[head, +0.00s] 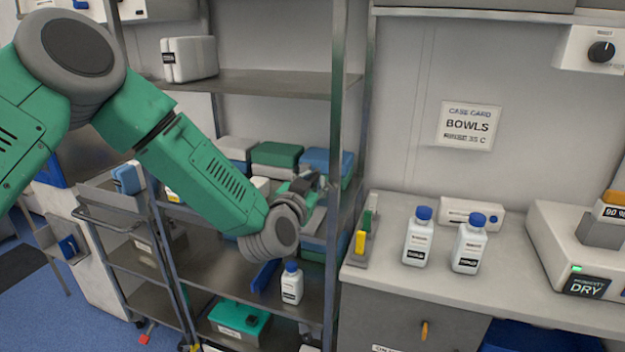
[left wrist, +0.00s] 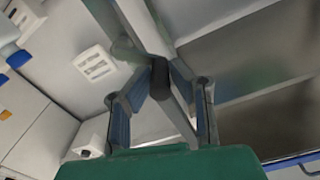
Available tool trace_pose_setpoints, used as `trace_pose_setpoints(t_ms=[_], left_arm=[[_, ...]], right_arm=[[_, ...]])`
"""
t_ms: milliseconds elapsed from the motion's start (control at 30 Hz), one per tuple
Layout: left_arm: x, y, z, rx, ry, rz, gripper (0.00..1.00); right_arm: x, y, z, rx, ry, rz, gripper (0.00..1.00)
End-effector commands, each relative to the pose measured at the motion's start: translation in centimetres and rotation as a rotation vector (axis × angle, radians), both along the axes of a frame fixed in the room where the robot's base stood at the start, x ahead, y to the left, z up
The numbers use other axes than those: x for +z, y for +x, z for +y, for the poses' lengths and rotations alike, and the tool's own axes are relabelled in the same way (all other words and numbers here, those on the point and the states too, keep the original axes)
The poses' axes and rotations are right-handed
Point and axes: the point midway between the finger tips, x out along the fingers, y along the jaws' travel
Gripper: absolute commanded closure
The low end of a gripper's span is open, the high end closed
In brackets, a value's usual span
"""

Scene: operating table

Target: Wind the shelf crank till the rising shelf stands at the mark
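My left gripper (head: 308,184) is at the front right post (head: 338,110) of the steel shelf rack. In the left wrist view, its two fingers (left wrist: 160,84) close in from both sides on a dark cylindrical grip, which I take for the crank handle (left wrist: 160,82). The fingertips appear to touch it. The rest of the crank is mostly hidden by my gripper in the head view. Folded green and blue packs (head: 276,155) lie on a shelf behind my left arm. I cannot tell which shelf rises, and no height mark is clearly visible. My right gripper is not in view.
A counter (head: 390,285) to the right holds two blue-capped bottles (head: 418,238) (head: 469,244), a stand with a yellow tag (head: 360,242), and a white device (head: 570,240). A lower shelf holds another bottle (head: 291,284). A cart (head: 120,222) stands at left.

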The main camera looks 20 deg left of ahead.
Motion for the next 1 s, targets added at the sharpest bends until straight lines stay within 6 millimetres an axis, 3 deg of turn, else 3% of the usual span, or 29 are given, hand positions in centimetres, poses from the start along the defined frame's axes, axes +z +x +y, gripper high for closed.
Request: trace_pose_setpoints(t_ms=[567,1000], left_arm=[[0.2,0.5,0.6,0.011,-0.082,-0.012,1.00],[-1.6,0.5,1.7,0.013,-0.450,0.008,1.00]], right_arm=[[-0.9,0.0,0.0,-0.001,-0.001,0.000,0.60],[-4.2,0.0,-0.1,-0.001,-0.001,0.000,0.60]])
